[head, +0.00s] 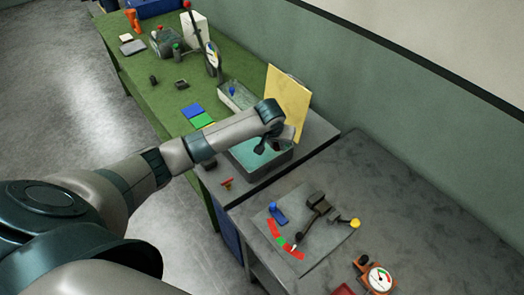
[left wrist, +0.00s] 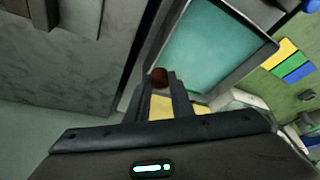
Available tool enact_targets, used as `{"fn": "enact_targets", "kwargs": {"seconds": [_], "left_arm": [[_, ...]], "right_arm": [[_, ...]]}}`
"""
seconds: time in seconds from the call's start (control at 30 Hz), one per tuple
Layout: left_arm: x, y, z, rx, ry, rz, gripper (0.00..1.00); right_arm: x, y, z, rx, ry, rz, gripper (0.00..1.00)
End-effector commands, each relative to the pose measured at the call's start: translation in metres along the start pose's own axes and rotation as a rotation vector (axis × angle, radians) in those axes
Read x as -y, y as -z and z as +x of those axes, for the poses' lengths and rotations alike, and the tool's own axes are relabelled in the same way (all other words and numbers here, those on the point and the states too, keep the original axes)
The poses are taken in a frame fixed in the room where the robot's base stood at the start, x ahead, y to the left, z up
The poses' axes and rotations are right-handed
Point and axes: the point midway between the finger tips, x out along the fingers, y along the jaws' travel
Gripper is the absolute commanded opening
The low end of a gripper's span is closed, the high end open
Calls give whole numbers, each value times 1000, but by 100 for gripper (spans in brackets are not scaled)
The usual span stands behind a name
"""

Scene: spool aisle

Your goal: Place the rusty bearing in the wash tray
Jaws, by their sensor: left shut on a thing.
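The wash tray (head: 268,174) is a grey rectangular tray with a teal inside, on the grey bench top below my left gripper (head: 268,146). It also shows in the left wrist view (left wrist: 212,45). My left gripper, in the left wrist view (left wrist: 160,84), is shut on the rusty bearing (left wrist: 159,76), a small reddish-brown round piece at the fingertips. The bearing appears beside the tray's edge in that view; its height above the tray is hard to tell. In the head view the gripper hides the bearing. My right gripper is not in view.
A yellow board (head: 288,98) stands upright behind the tray. A small grey bin (head: 238,97) with a blue item is to its left. Blue, green and yellow patches (head: 198,116) lie on the green bench. A dial gauge (head: 379,279) and lever plate (head: 318,222) sit front right.

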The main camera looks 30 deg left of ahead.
Motion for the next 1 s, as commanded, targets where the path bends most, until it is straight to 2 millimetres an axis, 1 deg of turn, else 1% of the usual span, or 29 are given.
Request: {"fn": "enact_targets", "kwargs": {"seconds": [0.3,0.47,0.57,1.0], "left_arm": [[0,0,0,-1,0,-1,0],[6,-1,6,-1,1,0,0],[14,-3,13,-1,1,-1,0],[71,-8,50,-2,2,-1,0]], "right_arm": [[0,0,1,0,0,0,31],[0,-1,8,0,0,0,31],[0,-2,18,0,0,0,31],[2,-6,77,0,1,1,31]]}}
